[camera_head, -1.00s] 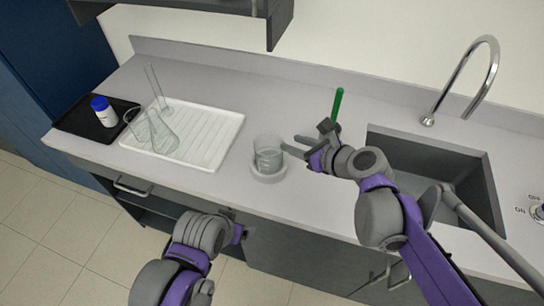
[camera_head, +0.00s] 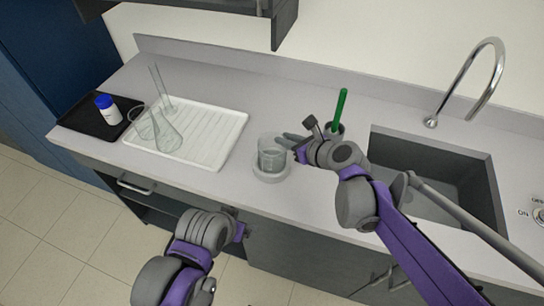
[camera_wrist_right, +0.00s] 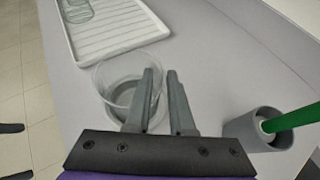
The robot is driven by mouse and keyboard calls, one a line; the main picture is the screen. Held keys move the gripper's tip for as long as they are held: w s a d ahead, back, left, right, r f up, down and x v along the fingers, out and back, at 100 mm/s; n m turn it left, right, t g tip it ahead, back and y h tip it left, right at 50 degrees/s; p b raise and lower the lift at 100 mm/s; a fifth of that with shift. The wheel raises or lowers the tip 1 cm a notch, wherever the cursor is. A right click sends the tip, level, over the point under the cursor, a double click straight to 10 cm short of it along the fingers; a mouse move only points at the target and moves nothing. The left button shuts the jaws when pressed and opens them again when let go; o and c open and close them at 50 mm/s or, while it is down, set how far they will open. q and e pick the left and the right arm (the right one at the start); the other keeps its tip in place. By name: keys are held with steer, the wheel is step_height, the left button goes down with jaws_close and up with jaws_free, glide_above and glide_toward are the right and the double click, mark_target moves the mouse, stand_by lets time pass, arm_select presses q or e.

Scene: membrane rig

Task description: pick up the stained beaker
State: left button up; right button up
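The stained beaker (camera_head: 272,150) is clear glass with a grey-tinted lower part. It stands upright on a round pale base (camera_head: 271,176) on the counter, and also shows in the right wrist view (camera_wrist_right: 112,78). My right gripper (camera_head: 288,140) is at the beaker's right side, near its rim. In the right wrist view its two fingers (camera_wrist_right: 162,74) are apart, with the left finger overlapping the beaker's right side; I cannot tell whether they touch. My left gripper (camera_head: 240,228) is low in front of the counter, its fingers not clear.
A green-handled brush stands in a grey holder (camera_wrist_right: 258,128) right of the beaker. The sink (camera_head: 440,170) lies further right. A white drying rack (camera_head: 215,140) with glassware and a black tray (camera_head: 80,118) with a blue-capped bottle are left. Open counter lies behind the beaker.

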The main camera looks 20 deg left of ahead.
jaws_close()
stand_by(1.1)
